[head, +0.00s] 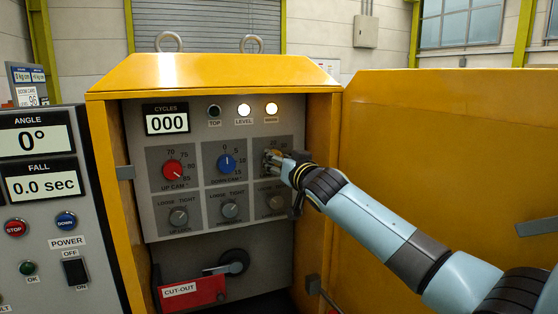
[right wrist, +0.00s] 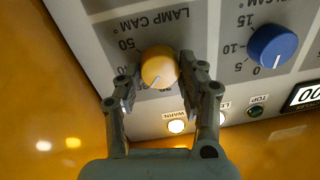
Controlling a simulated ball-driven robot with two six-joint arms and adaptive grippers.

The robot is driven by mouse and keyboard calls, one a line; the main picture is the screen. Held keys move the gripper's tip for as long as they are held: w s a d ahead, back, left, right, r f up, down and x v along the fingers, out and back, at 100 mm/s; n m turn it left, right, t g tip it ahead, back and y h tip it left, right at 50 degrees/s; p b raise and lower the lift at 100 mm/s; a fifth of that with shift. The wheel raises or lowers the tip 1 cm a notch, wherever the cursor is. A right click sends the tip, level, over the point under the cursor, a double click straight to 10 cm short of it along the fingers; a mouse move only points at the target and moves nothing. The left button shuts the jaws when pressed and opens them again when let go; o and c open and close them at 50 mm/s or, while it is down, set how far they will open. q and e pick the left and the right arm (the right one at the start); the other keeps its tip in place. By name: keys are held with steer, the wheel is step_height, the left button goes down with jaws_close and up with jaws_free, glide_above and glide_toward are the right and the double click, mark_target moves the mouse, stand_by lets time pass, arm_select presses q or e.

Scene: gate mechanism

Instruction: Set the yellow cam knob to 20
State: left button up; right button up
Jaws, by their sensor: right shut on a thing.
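The yellow lamp cam knob (right wrist: 158,68) is round and sits on the grey control panel. My right gripper (right wrist: 158,82) has a finger on either side of it and is shut on it. The knob's pale pointer line slants to the lower left in the upside-down right wrist view. The 50 on its scale is clear; the lower numbers are partly hidden by a finger, so I cannot read the exact setting. In the head view my right gripper (head: 273,158) covers most of this dial. My left gripper is not in view.
The blue down cam knob (head: 226,163) and red up cam knob (head: 173,169) are beside the dial. Grey lock knobs (head: 230,210) sit below. The open yellow door (head: 440,140) stands at right, behind my arm. A red cut-out handle (head: 192,293) is lower down.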

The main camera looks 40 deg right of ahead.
steer(key=shift+a+n+g+p, duration=0.1)
steer(key=shift+n+g+p, duration=0.3)
steer(key=shift+n+p, duration=2.55)
steer(key=shift+n+b, duration=1.15)
steer(key=shift+n, duration=0.1)
steer(key=o, duration=1.2)
steer(key=shift+c, duration=0.2)
steer(key=s+a, duration=0.2)
steer(key=s, duration=0.9)
steer(key=shift+s+a+r, duration=0.15)
steer(key=shift+s+r, duration=0.15)
steer(key=shift+s, duration=0.1)
